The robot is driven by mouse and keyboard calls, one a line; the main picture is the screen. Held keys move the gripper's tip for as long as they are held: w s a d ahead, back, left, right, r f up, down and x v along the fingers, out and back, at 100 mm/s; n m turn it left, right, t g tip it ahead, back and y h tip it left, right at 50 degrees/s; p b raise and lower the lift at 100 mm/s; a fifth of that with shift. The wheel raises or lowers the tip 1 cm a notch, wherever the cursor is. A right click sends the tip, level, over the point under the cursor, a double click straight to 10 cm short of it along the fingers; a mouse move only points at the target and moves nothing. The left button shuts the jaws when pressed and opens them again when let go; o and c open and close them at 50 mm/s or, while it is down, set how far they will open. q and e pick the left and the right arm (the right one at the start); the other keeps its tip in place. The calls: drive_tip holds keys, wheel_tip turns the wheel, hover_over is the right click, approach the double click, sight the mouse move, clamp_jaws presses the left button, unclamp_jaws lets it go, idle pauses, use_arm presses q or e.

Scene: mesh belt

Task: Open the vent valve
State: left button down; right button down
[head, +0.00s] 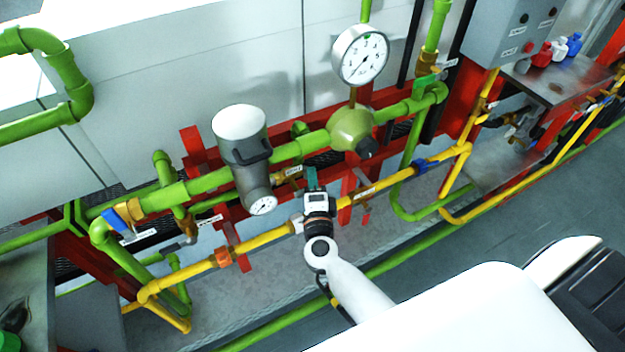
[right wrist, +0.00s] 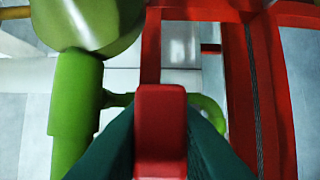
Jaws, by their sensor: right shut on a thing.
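My right gripper (head: 311,180) reaches over the yellow pipe to the pipework near the green pipe in the head view. In the right wrist view its two dark green fingers (right wrist: 160,150) stand on either side of a red handle (right wrist: 160,108), shut on it. The handle is hidden by the gripper in the head view, and I cannot read a label to confirm that it belongs to the vent valve. My left gripper is not in view.
A large dial gauge (head: 360,55) stands above a round green body (head: 351,130). Red frame posts (right wrist: 258,80) stand close by.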

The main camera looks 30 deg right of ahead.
drive_tip(key=c, duration=1.3)
unclamp_jaws()
drive_tip(key=shift+s, duration=0.1)
drive_tip(key=b+v, duration=0.2)
drive_tip(key=v, duration=1)
drive_tip(key=shift+b, duration=0.3)
